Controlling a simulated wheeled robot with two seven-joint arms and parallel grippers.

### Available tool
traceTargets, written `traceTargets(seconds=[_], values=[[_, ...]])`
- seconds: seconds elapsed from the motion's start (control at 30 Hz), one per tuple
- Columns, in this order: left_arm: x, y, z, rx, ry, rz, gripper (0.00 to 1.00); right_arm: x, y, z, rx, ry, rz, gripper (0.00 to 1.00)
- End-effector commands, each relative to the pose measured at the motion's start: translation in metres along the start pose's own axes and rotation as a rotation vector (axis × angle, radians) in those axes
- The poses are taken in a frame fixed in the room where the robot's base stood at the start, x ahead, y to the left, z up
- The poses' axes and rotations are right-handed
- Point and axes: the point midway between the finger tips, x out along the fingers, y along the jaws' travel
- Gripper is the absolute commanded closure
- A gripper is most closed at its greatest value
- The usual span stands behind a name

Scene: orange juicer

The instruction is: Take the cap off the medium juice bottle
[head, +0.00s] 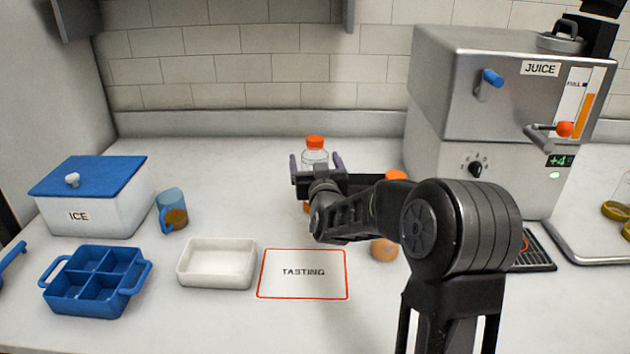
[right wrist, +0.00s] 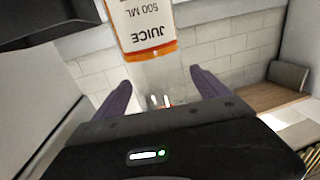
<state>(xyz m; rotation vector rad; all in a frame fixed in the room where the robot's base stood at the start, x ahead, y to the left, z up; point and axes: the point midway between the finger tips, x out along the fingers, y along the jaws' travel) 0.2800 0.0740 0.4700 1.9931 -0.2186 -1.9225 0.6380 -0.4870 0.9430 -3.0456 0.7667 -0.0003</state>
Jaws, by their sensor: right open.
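A clear juice bottle (head: 315,158) with an orange cap (head: 314,142) stands upright on the counter beyond my right gripper. Its lower part is hidden behind the gripper. In the right wrist view the bottle (right wrist: 155,72) appears upside down, with a label reading JUICE 500 ML (right wrist: 146,24). My right gripper (right wrist: 160,78) is open, with one purple finger on each side of the bottle and gaps visible between. A second orange cap (head: 396,175) shows behind my right arm; its bottle is mostly hidden. My left gripper is out of view.
A juice machine (head: 440,140) stands at the back right. An ice box (head: 105,205), an orange-filled mug (head: 172,210), a blue divided tray (head: 60,294) and a white dish (head: 190,277) are at the left. A TASTING mat (head: 303,288) lies in front. The counter behind the mug is clear.

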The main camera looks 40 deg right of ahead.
Motion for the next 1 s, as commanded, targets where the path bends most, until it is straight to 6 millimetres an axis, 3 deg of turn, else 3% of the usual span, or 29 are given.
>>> traceTargets(seconds=[0.37, 1.0], values=[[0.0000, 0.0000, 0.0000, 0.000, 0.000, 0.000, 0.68, -0.0003, -0.0003, -0.0001, 0.000, 0.000, 0.000, 0.16], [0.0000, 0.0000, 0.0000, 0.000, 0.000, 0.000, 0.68, -0.0003, -0.0003, -0.0001, 0.000, 0.000, 0.000, 0.69]])
